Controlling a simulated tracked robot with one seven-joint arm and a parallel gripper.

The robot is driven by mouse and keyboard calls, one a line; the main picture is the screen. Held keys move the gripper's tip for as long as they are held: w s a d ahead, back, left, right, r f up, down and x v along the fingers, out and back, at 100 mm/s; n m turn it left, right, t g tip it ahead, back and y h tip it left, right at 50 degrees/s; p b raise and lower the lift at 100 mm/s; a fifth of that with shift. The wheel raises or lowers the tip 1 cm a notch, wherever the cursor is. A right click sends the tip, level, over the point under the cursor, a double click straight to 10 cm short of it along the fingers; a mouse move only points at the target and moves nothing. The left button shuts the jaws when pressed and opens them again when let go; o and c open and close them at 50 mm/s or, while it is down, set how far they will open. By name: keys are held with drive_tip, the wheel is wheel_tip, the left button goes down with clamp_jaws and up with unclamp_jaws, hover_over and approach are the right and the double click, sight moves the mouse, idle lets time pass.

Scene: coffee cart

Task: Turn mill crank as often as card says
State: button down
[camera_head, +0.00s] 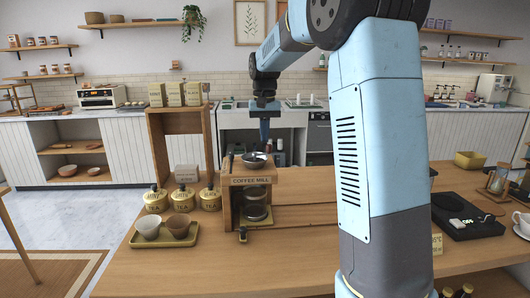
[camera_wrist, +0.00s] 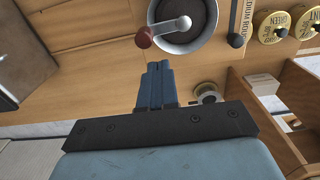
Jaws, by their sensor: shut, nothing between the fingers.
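The wooden coffee mill (camera_head: 251,183), labelled "COFFEE MILL", stands on the counter with a round metal hopper on top. In the wrist view its crank shows as a metal arm (camera_wrist: 168,27) ending in a red-brown knob (camera_wrist: 143,37), over the grey hopper (camera_wrist: 190,40). My gripper (camera_head: 264,138) points down above the mill top. In the wrist view its blue fingers (camera_wrist: 157,68) are together and empty, close to the knob in the picture; I cannot tell the height gap. A small cream card (camera_head: 437,244) is partly behind my arm; its print is too small to read.
A tray (camera_head: 146,242) with two cups and several yellow tea tins (camera_head: 155,199) stand left of the mill. A wooden shelf frame (camera_head: 158,155) rises behind them. A black scale (camera_head: 466,218) is at right. My arm hides the counter's middle right.

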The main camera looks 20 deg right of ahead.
drive_tip(key=shift+r, duration=2.6)
drive_tip(key=s+r+n+t, duration=0.1)
drive_tip(key=s+r+t, duration=0.15)
drive_tip(key=s, duration=1.55)
drive_tip(key=s+f+t, duration=0.1)
drive_tip(key=s+f, duration=0.3)
drive_tip(key=s, duration=0.4)
drive_tip(key=s+f+n+t, duration=0.1)
drive_tip(key=s+f, duration=0.3)
drive_tip(key=s, duration=0.5)
drive_tip(key=shift+f+t, duration=0.15)
drive_tip(key=shift+t, duration=0.4)
